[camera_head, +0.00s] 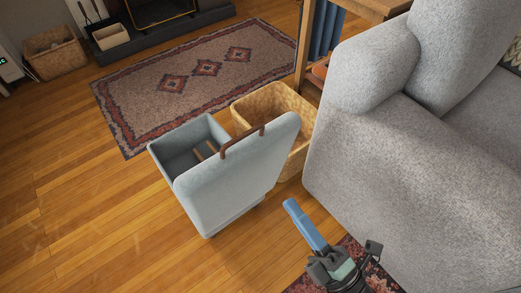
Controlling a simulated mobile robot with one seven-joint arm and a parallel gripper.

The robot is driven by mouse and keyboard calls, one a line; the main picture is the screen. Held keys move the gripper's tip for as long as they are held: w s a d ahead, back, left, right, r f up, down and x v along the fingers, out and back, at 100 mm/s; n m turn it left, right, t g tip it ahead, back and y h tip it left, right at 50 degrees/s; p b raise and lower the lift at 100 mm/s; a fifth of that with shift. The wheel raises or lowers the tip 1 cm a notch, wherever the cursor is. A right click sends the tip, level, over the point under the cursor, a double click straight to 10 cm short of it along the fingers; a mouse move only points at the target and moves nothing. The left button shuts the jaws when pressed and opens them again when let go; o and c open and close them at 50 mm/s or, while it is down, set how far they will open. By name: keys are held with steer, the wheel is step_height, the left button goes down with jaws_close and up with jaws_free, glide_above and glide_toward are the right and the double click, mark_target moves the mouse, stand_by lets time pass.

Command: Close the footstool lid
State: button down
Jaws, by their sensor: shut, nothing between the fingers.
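The footstool (160,152) is a pale blue-grey upholstered box on the wooden floor. Its lid (237,178) stands raised, roughly upright, along the side nearer me, with a brown strap handle (242,141) at its upper edge. The inside of the box shows behind the lid, with some brown slats or sticks (206,148) in it. My gripper (291,205) is at the lower middle, to the right of the lid and apart from it in the picture. It is shut and holds nothing. The lower side of the box is partly hidden by the lid.
A woven basket (297,104) stands just behind and right of the footstool. A grey sofa (400,180) fills the right side, close to my arm. A patterned rug (150,105) lies beyond. The floor left of the footstool (90,220) is clear.

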mark_target(254, 152)
steer(key=b+x, duration=0.2)
steer(key=x, duration=1.1)
steer(key=shift+r, duration=0.1)
